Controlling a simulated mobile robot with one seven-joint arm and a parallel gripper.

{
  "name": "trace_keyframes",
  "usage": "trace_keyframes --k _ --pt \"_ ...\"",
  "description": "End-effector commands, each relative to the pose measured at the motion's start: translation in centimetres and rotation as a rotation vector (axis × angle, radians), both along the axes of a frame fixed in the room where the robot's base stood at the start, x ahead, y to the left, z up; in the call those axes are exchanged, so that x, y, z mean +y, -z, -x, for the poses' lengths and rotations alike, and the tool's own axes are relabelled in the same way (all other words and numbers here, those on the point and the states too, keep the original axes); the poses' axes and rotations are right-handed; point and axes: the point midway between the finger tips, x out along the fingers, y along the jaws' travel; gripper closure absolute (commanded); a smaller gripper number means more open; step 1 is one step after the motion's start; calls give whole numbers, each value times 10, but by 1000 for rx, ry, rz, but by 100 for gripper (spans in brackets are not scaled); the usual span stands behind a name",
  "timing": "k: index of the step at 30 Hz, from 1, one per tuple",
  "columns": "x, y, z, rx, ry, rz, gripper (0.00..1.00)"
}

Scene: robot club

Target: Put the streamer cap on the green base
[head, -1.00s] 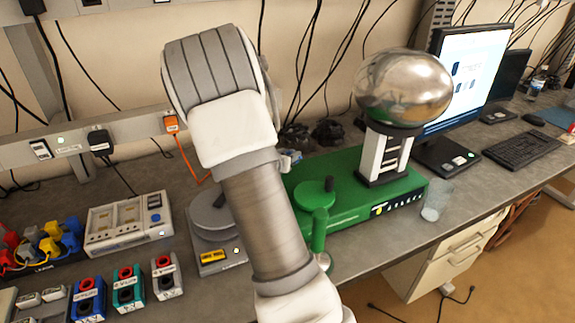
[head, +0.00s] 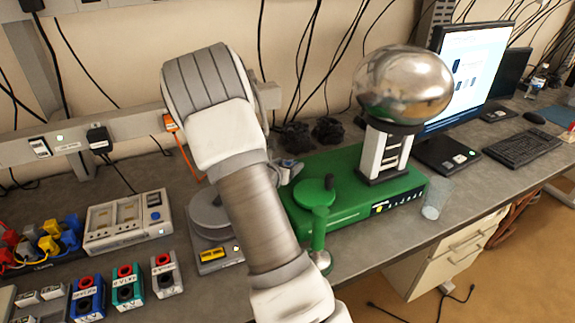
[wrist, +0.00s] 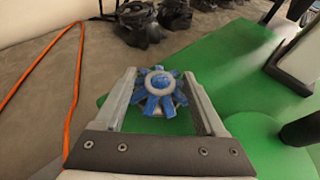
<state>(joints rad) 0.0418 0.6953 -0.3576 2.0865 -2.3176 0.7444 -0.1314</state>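The streamer cap (wrist: 151,105), a blue piece with several short lobes around a pale centre, sits between my gripper's fingertips (wrist: 161,84) in the wrist view. The fingers stand apart by about its width and look shut on it. The green base (head: 352,203) is a long box under the metal sphere in the head view. In the wrist view, the cap appears over the left end of the green base (wrist: 225,65). Whether it touches the base is unclear. In the head view, my arm partly hides the gripper (head: 288,170), and the cap shows only as a small bluish patch.
A metal sphere (head: 405,85) on a white column stands on the base's right half. A green disc (head: 314,192) with a black knob is at the front left. A clear cup (head: 436,198) stands right; a grey round device (head: 208,217) is left, partly behind my arm.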

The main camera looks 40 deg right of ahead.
Motion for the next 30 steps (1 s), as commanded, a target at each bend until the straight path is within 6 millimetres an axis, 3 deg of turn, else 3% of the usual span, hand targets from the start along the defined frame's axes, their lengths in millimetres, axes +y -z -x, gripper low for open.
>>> trace_keyframes --k 11,24,30 --pt "1 -5 0 0 0 0 27" --pt "70 -36 41 -2 -2 -1 27" --pt "90 -46 54 -1 -2 0 27"
